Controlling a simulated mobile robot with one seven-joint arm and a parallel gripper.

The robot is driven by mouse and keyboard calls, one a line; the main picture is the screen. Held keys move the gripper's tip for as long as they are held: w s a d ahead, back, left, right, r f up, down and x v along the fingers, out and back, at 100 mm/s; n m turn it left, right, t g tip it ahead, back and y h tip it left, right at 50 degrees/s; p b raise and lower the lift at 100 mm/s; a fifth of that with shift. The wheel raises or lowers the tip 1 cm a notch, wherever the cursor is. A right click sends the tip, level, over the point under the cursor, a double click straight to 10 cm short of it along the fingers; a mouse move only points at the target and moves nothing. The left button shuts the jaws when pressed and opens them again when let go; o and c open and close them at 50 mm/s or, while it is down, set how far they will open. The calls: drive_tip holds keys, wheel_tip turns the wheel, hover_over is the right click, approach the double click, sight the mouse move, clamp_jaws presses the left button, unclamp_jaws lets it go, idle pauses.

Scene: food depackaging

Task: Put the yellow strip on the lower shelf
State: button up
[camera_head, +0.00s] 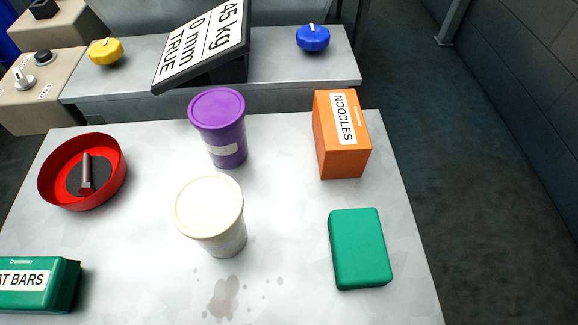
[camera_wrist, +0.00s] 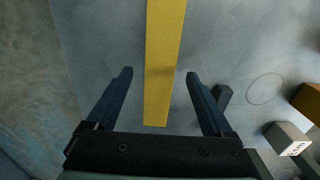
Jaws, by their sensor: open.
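In the wrist view a long, flat yellow strip (camera_wrist: 164,45) runs from the top edge down to between my fingers, over a grey surface. My gripper (camera_wrist: 158,73) is open, with one finger on each side of the strip. Gaps show on both sides, and neither finger appears to touch it. The strip's near end lies just short of my gripper's palm. How far the strip is below the fingers is unclear. Neither the strip nor my gripper shows in the head view. I cannot make out a lower shelf in either view.
The head view shows a grey tabletop (camera_head: 285,130) with a purple tub (camera_head: 218,125), a cream tub (camera_head: 208,205), an orange noodle box (camera_head: 340,135), green packs (camera_head: 360,248) and a red dish (camera_head: 110,197). In the wrist view, a grey box (camera_wrist: 286,138) and an orange-yellow block (camera_wrist: 308,101) are right.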

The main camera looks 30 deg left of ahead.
wheel_tip(320, 180, up, 5)
drive_tip(key=shift+f+p, duration=0.1)
drive_tip(key=shift+p, duration=0.7)
